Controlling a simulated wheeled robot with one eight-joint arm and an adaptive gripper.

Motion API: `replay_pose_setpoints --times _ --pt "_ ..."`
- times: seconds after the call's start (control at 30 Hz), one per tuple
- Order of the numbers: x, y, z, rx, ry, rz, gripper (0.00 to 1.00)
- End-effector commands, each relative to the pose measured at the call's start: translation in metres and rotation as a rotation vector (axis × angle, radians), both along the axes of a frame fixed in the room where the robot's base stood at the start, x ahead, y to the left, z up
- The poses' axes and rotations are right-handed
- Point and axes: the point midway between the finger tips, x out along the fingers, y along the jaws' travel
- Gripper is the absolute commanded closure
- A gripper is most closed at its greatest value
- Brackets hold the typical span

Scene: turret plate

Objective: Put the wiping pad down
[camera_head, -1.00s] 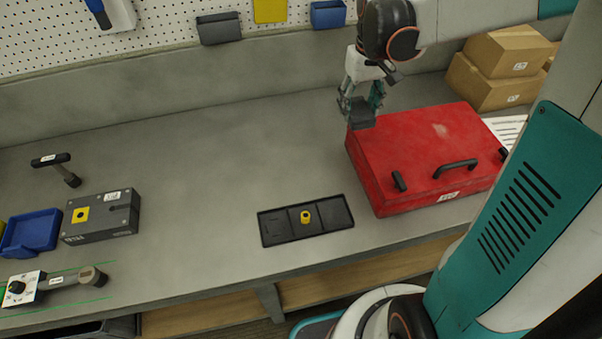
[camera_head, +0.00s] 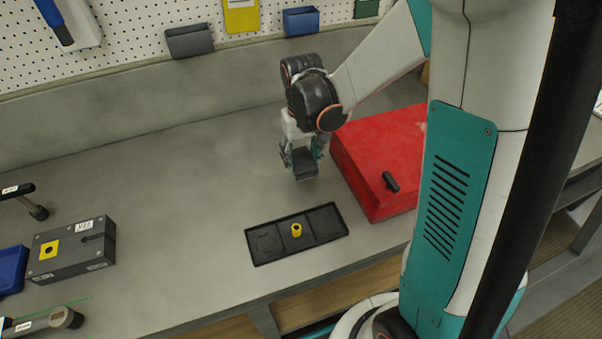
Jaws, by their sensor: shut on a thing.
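My gripper (camera_head: 303,160) is shut on the wiping pad (camera_head: 306,170), a dark grey block between its fingers. It points down over the bench, left of the red toolbox and behind the black tray. The pad seems to be above the bench top; the exact gap cannot be told. The fingers hide part of the pad.
A black tray (camera_head: 326,222) with compartments holds a yellow ring-shaped part (camera_head: 296,230) in its middle one. The red toolbox (camera_head: 385,150) stands at the right. A grey box (camera_head: 72,250) and a blue bin (camera_head: 12,269) are at the left. The bench between is clear.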

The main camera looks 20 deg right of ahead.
Motion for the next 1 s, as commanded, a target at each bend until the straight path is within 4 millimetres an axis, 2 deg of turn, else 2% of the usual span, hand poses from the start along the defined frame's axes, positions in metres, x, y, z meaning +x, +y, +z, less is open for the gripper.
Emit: replay_pose_setpoints --times 0.03,0.1,0.37,0.6,1.0 --pt "0.001 0.0 -0.012 0.0 0.0 0.0 0.72" --pt "0.0 0.0 -0.021 0.0 0.0 0.0 0.72" --pt "0.0 0.0 -0.038 0.0 0.0 0.0 0.72" --pt "0.0 0.0 -0.068 0.0 0.0 0.0 0.72" --pt "0.0 0.0 -0.072 0.0 0.0 0.0 0.72"
